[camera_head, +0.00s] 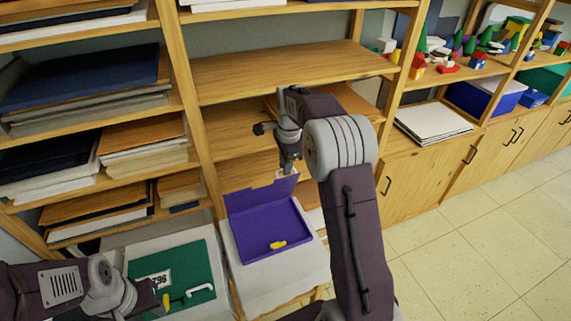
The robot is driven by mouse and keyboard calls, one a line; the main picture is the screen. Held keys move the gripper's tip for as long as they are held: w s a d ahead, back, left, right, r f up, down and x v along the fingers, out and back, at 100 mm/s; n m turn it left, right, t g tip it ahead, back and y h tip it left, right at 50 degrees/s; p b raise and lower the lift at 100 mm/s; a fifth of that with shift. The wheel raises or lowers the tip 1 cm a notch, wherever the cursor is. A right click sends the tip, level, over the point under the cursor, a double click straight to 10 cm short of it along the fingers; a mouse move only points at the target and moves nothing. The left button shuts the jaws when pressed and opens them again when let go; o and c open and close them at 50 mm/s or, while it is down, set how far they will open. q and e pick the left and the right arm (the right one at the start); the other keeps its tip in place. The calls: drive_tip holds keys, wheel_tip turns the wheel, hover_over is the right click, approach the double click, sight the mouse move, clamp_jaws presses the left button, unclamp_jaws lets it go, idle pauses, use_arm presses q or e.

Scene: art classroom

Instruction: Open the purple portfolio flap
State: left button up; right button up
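The purple portfolio (262,229) lies on a white-topped surface at lower centre, with a yellow piece (278,245) near its front edge. A purple flap (254,197) stands raised along its back edge. My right gripper (290,168) points down just above the flap's right end. A small pale piece shows under the fingers; I cannot tell whether they touch the flap or how far apart they are. My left gripper (158,301) is low at left, over a green portfolio (193,262); its finger gap is not clear.
The green portfolio has a white handle (199,291) and a numbered label. Wooden shelves (280,72) rise close behind, with stacked folders at left. My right arm hides part of the shelving. Open tiled floor (480,245) lies at right.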

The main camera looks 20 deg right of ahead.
drive_tip(key=shift+d, duration=0.1)
clamp_jaws()
idle(1.2)
